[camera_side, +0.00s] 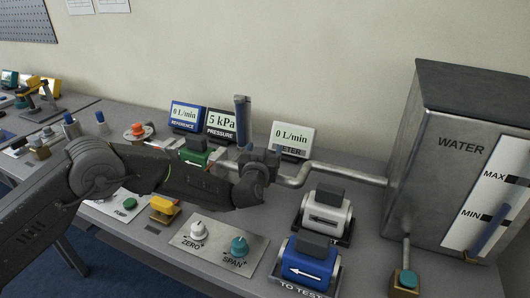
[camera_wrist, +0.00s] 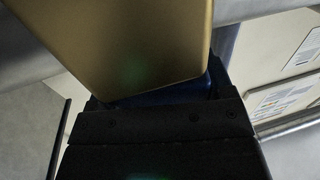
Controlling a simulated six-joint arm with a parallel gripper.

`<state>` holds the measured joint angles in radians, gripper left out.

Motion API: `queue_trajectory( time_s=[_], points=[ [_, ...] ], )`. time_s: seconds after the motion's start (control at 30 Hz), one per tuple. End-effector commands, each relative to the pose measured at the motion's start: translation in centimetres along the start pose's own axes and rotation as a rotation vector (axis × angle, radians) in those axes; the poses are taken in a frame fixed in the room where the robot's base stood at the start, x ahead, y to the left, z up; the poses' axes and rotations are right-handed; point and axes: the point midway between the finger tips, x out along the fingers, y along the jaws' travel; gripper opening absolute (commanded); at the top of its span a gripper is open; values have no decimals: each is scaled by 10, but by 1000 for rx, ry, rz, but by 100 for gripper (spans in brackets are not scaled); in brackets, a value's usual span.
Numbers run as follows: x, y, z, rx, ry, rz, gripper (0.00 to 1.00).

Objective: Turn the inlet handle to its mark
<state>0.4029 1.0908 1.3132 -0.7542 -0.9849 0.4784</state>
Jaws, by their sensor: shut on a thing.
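The inlet handle (camera_side: 243,120) is a blue bar standing upright above my gripper (camera_side: 258,165) in the side view, beside the pipe. My gripper is shut on the handle; its dark jaws hide the handle's lower part. In the wrist view, a gold-coloured block (camera_wrist: 130,45) fills the upper middle, and a strip of the blue handle (camera_wrist: 178,96) shows between it and my dark gripper (camera_wrist: 165,120). I cannot make out the handle's mark in either view.
A grey pipe (camera_side: 335,172) runs right to the steel water tank (camera_side: 440,110). A white unit (camera_side: 326,215) and a blue unit (camera_side: 310,265) stand in front of the pipe. Displays (camera_side: 292,138) stand behind my gripper. A panel with ZERO and SPAN knobs (camera_side: 218,245) lies in front.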

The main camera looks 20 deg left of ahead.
Motion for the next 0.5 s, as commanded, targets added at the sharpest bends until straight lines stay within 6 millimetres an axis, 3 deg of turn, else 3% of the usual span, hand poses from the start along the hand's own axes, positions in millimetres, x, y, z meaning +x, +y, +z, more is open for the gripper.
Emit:
queue_trajectory(
  time_s=[0.5],
  points=[
    [-2, -6, 1, 0, 1, -423, 51]
  ],
)
